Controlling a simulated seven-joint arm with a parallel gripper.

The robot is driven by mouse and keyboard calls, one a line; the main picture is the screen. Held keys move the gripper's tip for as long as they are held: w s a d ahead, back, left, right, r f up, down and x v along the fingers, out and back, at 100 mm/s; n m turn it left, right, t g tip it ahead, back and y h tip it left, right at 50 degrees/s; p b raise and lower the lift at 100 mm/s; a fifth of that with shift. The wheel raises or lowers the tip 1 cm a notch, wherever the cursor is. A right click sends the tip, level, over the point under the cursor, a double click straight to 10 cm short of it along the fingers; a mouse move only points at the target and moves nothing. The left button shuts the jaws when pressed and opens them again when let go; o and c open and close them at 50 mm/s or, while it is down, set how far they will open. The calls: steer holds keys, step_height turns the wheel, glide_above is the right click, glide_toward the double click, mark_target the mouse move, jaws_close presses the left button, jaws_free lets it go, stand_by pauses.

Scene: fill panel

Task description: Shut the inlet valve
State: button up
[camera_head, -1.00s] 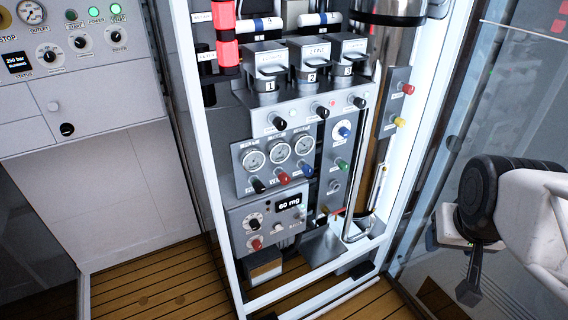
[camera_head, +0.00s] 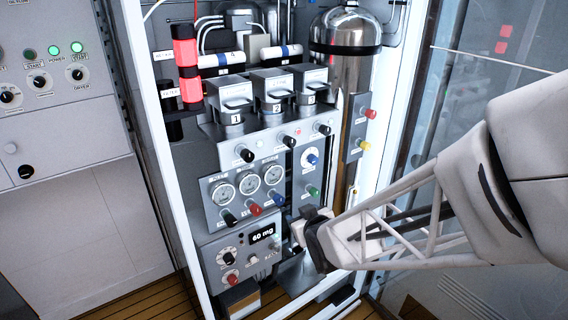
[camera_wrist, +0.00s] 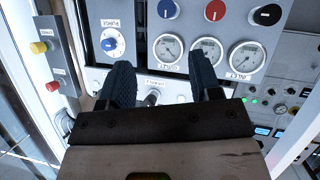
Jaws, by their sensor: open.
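The valve panel stands in the rack, with three round gauges (camera_head: 248,181) and black (camera_head: 228,218), red (camera_head: 254,209) and blue (camera_head: 278,199) knobs below them. The labels are too small to tell surely which knob is the inlet valve. In the wrist view the panel is upside down: black knob (camera_wrist: 266,14), red knob (camera_wrist: 215,10), blue knob (camera_wrist: 167,8). My gripper (camera_head: 313,237) is open and empty, in front of the panel's lower right. Its two dark fingers also show in the wrist view (camera_wrist: 160,64), apart from these knobs, with a gauge (camera_wrist: 168,47) between them.
A dial with a blue centre (camera_head: 312,156) and a green knob (camera_head: 313,191) sit right of the gauges. A lower box (camera_head: 240,255) carries a 60 mg display. The white rack post (camera_head: 165,165) stands left. A steel cylinder (camera_head: 345,80) stands behind.

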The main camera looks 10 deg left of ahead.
steer(key=a+f+n+y, duration=0.2)
steer(key=a+f+y, duration=0.1)
steer(key=a, duration=0.5)
steer(key=n+y, duration=0.2)
steer(key=y, duration=0.2)
glide_toward(232, 223)
steer(key=x, duration=0.2)
steer(key=shift+a+f, duration=0.1)
steer(key=shift+w+a, duration=0.1)
steer(key=shift+w, duration=0.1)
steer(key=shift+x, duration=3.7)
steer(key=c, duration=0.9)
steer(key=shift+c, duration=0.2)
